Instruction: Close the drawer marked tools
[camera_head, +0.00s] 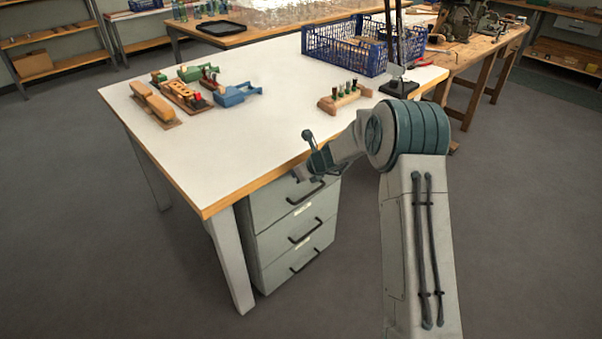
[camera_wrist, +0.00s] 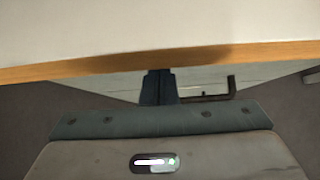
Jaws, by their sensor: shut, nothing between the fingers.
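A grey drawer unit (camera_head: 277,252) stands under the front edge of the white-topped table. It has three stacked drawers with dark bar handles: top (camera_head: 306,193), middle (camera_head: 305,231) and bottom (camera_head: 305,261). Small pale labels show on the fronts, too small to read, so I cannot tell which is marked tools. The lower two fronts look flush; my arm and the tabletop partly hide the top one. My gripper (camera_head: 299,174) is shut and empty at the table edge, by the top drawer. In the wrist view its dark fingers (camera_wrist: 158,86) are together, left of a dark handle (camera_wrist: 231,86).
The white tabletop (camera_head: 230,130) overhangs the drawers, with its wooden edge close to my gripper. Wooden blocks and tools (camera_head: 185,95) lie at its left, a peg holder (camera_head: 344,97) near its right, and a blue crate (camera_head: 345,48) behind. Floor before the drawers is clear.

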